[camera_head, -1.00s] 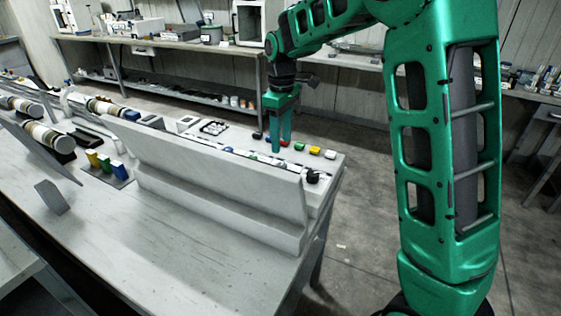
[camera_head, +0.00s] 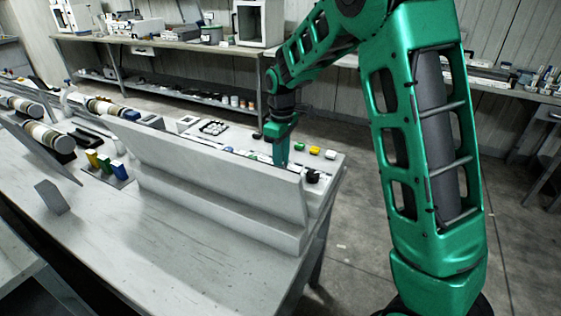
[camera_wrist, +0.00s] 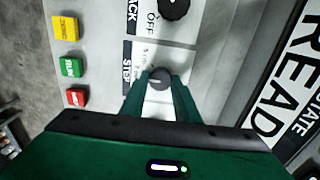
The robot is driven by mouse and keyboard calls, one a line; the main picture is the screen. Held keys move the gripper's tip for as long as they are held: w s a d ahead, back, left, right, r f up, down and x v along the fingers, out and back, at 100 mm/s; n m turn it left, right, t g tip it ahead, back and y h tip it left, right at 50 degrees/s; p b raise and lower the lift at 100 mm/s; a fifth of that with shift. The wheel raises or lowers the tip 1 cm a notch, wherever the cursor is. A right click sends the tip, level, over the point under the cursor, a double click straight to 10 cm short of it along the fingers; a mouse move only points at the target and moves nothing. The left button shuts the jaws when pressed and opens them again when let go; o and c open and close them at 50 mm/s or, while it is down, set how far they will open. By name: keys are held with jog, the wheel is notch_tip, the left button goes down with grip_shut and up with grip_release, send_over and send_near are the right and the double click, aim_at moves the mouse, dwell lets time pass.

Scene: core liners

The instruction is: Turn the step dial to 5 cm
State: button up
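The step dial (camera_wrist: 158,79) is a small dark round knob with a light pointer mark, beside the "STEP" label in the wrist view. The scale printed around it is partly hidden and too blurred to read. My gripper (camera_wrist: 160,82) is over the dial, with one green finger on each side of it. The fingers are apart, and I see narrow gaps between them and the knob. In the head view my gripper (camera_head: 281,163) points down behind the pale raised panel, which hides the step dial.
A second black knob (camera_wrist: 172,8) is near the "OFF" label. Yellow (camera_wrist: 66,28), green (camera_wrist: 72,66) and red (camera_wrist: 76,98) buttons line the panel's left side. A large "READ" sign (camera_wrist: 290,80) is at right. The pale upright panel (camera_head: 210,170) stands close to my gripper.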

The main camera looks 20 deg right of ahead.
jog(key=c, duration=0.4)
jog(key=shift+c, duration=0.2)
jog(key=m, duration=0.4)
jog(key=shift+w, duration=0.1)
jog(key=shift+r+m, duration=0.1)
jog(key=shift+m, duration=2.4)
jog(key=o, duration=1.1)
jog(key=shift+c, duration=0.2)
